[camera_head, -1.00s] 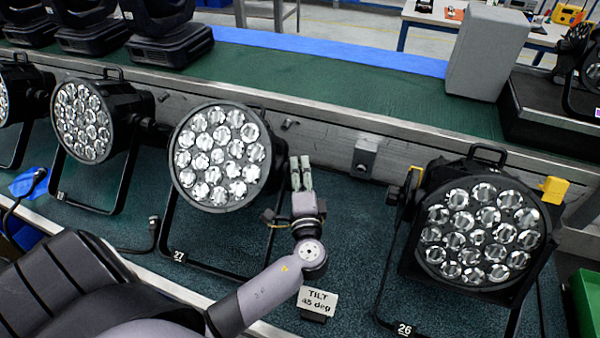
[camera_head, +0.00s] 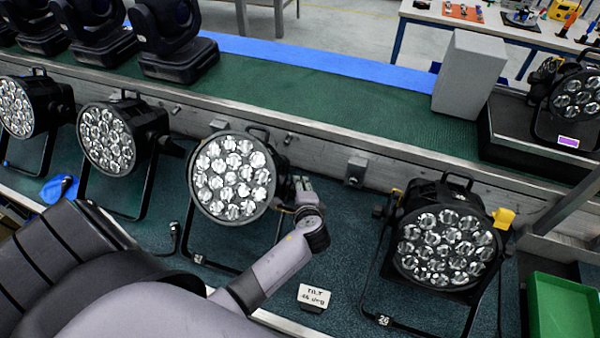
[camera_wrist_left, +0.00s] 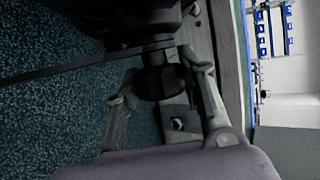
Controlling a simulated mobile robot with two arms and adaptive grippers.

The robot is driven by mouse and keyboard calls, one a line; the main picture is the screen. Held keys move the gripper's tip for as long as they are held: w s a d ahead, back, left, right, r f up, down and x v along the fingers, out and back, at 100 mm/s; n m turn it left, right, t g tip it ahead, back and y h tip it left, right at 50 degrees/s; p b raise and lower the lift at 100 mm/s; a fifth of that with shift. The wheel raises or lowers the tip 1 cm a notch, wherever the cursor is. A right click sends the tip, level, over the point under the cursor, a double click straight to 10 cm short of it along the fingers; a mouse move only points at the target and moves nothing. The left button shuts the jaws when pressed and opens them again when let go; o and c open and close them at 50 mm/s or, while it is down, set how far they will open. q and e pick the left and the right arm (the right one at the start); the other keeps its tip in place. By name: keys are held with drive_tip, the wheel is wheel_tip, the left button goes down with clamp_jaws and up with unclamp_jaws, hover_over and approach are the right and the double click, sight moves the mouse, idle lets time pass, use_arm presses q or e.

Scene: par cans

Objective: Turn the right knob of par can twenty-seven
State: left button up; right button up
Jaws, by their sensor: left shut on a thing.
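Par can twenty-seven (camera_head: 232,178) stands on the dark mat, its round face of several lenses toward me. Its number tag (camera_head: 198,259) is on the stand's lower bar. My left gripper (camera_head: 292,190) is at the can's right side. In the left wrist view, the left gripper (camera_wrist_left: 160,95) has its fingers on either side of the dark right knob (camera_wrist_left: 160,80) and is shut on it. The knob is mostly hidden by the gripper in the head view. The right gripper is not in view.
Par can twenty-six (camera_head: 443,250) with a yellow knob (camera_head: 503,217) stands to the right. A "TILT 45 deg" card (camera_head: 313,297) stands on the mat between the cans. More par cans (camera_head: 108,138) are at left. A metal rail (camera_head: 340,147) runs behind.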

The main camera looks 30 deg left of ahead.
use_arm(q)
drive_tip(key=shift+r+g+p, duration=0.3)
drive_tip(key=shift+r+p, duration=0.2)
drive_tip(key=shift+p, duration=0.2)
drive_tip(key=shift+w+f+g+h+p, duration=0.1)
drive_tip(key=shift+f+g+h+p, duration=0.2)
drive_tip(key=shift+g+h+p, duration=0.25)
drive_tip(key=shift+f+m+g+h, duration=0.15)
drive_tip(key=shift+m+g+h, duration=0.2)
drive_tip(key=shift+g, duration=0.4)
drive_tip(key=shift+m+g+h, duration=0.35)
drive_tip(key=shift+g+h, duration=0.05)
drive_tip(key=shift+g, duration=0.8)
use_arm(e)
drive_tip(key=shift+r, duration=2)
use_arm(q)
drive_tip(key=o, duration=1.2)
